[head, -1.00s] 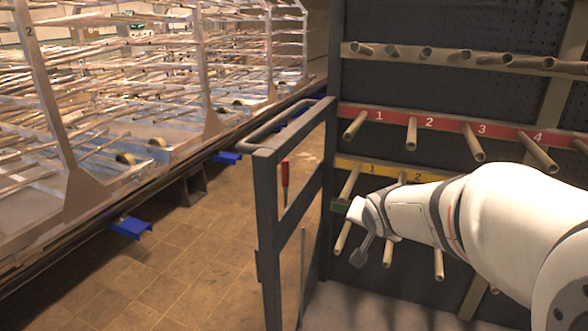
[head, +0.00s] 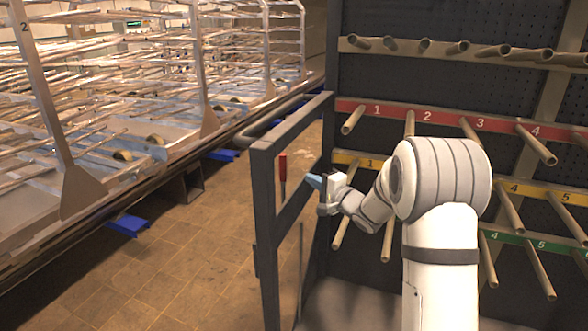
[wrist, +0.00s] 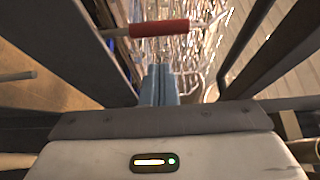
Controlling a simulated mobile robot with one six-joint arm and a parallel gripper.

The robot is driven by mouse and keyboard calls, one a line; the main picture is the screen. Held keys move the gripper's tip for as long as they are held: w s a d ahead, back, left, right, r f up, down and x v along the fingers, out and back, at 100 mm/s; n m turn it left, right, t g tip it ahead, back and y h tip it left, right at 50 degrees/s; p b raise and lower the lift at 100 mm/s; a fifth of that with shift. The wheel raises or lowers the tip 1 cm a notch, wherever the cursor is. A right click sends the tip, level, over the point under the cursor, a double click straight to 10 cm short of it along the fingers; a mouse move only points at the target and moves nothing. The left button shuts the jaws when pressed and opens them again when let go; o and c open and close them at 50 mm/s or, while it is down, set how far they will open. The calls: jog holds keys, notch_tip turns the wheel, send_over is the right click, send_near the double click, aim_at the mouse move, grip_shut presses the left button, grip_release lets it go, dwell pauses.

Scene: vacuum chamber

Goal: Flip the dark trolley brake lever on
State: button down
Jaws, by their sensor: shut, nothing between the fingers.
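The dark trolley's frame (head: 264,215) stands in the middle of the head view. Its brake lever (head: 283,168) has a red grip on a thin metal rod and stands upright inside the frame. In the wrist view the lever's red grip (wrist: 160,28) lies crosswise, beyond the fingertips. My gripper (head: 313,180) has blue fingers, shut and empty, pointing left towards the lever from its right side. In the wrist view my gripper (wrist: 158,84) shows its fingers together, with a visible gap to the grip.
A dark pegboard rack (head: 440,75) with red, yellow and green numbered rails and protruding pegs stands behind and right of my arm. A long metal rack (head: 100,130) of rods runs along the left. Tiled floor (head: 190,260) is open between it and the trolley.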

jog(key=p+x, duration=0.1)
jog(key=x, duration=0.9)
